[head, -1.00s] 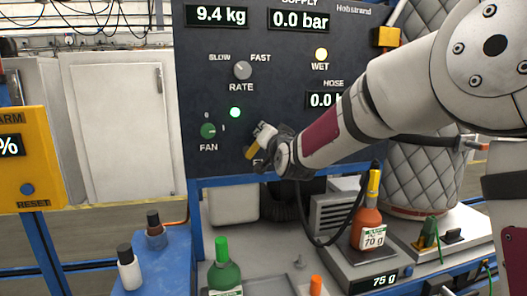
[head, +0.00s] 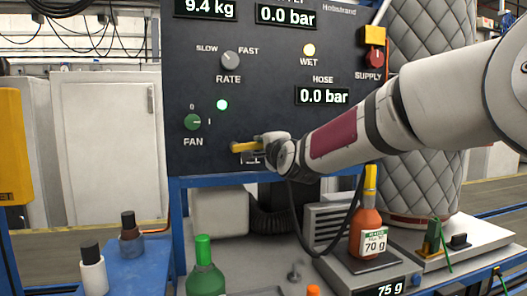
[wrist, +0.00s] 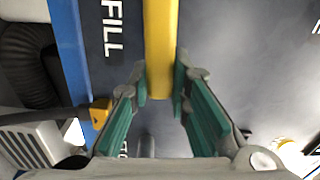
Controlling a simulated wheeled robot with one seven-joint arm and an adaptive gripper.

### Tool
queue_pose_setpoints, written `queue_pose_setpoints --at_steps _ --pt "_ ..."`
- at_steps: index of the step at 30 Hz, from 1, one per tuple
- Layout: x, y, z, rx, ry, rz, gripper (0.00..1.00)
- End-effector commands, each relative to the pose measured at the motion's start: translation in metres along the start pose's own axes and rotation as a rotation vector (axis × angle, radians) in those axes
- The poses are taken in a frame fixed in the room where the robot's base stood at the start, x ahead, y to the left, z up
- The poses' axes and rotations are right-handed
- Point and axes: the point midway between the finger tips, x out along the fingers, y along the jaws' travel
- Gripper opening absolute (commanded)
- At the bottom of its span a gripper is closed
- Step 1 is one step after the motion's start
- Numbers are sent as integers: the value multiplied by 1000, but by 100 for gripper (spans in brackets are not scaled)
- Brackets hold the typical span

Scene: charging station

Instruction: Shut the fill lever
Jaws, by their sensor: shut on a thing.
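In the wrist view the yellow lever (wrist: 160,45) runs down from the top edge between my green-padded fingers, beside the word FILL. My gripper (head: 262,147) is shut on the lever near one end; the wrist view shows the fingers (wrist: 160,80) on either side of it. The lever's pivot is hidden or out of view.
The dark panel (head: 320,120) carries rate, fan and supply knobs. Below it, an orange bottle (head: 369,230) stands on a scale reading 75 g, with a black hose beside it. A green bottle (head: 205,272) stands at front. The hose display reads 0.0 bar.

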Motion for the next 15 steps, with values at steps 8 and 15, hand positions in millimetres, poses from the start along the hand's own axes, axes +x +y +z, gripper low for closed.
queue_pose_setpoints --at_steps 8,15 --pt "0 10 1 93 0 5 0" --pt "0 11 2 115 -1 6 0"
